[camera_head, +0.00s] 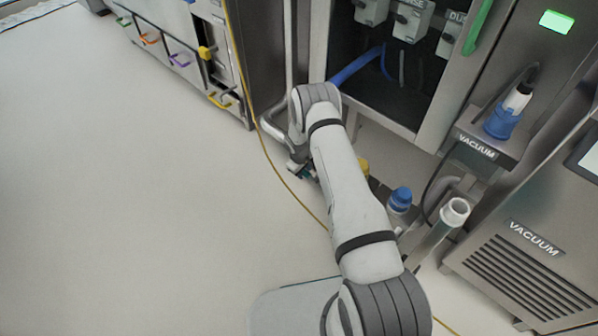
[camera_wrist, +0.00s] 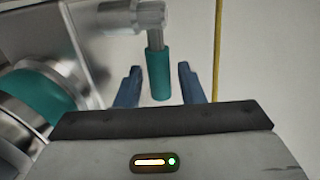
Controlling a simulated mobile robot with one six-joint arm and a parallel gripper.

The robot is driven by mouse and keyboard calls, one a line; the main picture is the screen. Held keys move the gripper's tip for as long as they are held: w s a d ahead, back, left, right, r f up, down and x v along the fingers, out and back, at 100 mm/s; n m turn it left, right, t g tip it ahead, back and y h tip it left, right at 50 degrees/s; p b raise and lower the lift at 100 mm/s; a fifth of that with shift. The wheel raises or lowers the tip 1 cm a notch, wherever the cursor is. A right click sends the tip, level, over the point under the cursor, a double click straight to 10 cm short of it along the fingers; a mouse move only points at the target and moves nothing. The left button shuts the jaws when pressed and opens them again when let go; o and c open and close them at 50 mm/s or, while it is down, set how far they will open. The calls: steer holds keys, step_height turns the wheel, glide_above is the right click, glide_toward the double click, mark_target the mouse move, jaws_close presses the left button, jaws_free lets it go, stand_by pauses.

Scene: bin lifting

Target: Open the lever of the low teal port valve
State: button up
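The valve lever shows in the wrist view as a teal sleeve (camera_wrist: 159,75) on a metal stem that hangs from a metal valve body (camera_wrist: 132,16). A port with a teal ring (camera_wrist: 38,88) and metal flanges is at the left of the wrist view. My gripper (camera_wrist: 158,72) is open, with one blue finger on each side of the teal sleeve and a visible gap to each. In the head view my arm hides most of the valve; only a small teal bit (camera_head: 305,173) shows near the arm's far end.
A yellow line (camera_wrist: 217,60) runs along the floor right of the gripper. Steel cabinets (camera_head: 235,60) stand behind the arm. A blue-capped bottle (camera_head: 400,199) and a white-ended tube (camera_head: 454,212) are right of the arm. The floor on the left is clear.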

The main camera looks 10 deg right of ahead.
jaws_close()
